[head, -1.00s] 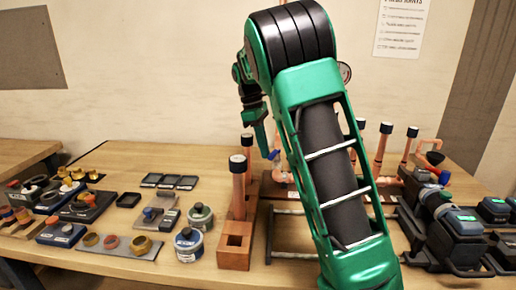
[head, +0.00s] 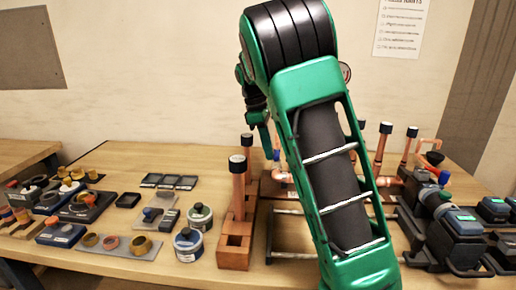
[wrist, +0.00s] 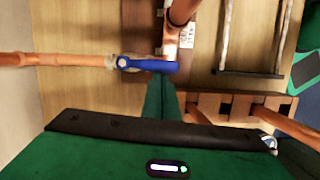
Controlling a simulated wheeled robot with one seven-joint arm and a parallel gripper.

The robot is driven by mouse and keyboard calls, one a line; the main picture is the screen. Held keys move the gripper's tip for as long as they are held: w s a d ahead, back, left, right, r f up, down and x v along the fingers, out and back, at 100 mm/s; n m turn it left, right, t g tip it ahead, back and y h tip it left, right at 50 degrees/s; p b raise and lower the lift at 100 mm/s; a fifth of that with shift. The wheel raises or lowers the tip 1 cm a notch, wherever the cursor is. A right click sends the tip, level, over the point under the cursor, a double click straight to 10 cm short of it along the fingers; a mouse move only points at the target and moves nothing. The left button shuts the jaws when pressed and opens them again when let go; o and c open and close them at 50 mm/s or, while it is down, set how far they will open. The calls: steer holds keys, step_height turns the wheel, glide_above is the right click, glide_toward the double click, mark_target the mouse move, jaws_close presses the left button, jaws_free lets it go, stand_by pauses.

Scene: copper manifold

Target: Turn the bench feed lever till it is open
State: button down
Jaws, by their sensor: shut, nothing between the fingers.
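The feed lever (wrist: 150,66) is a blue handle with a pale pivot at its left end, mounted on a copper pipe (wrist: 60,59) in the wrist view. Its handle points right, roughly in line with that pipe. In the head view the lever (head: 277,155) is a small blue patch, partly hidden by my arm. My gripper (wrist: 160,88) is shut and empty; its green fingers point at the handle's lower side in the wrist view, with the tips at or very near it. I cannot tell whether they touch. The gripper (head: 266,148) is just left of the lever in the head view.
A wooden block rack with upright copper pipes (head: 238,190) stands left of my arm. Black-based machines (head: 450,230) crowd the right. Tins (head: 188,244) and small trays fill the left. A metal rail frame (wrist: 250,40) lies near the lever.

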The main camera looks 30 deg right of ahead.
steer(key=v, duration=1)
steer(key=shift+w+r, duration=0.15)
steer(key=shift+r, duration=0.2)
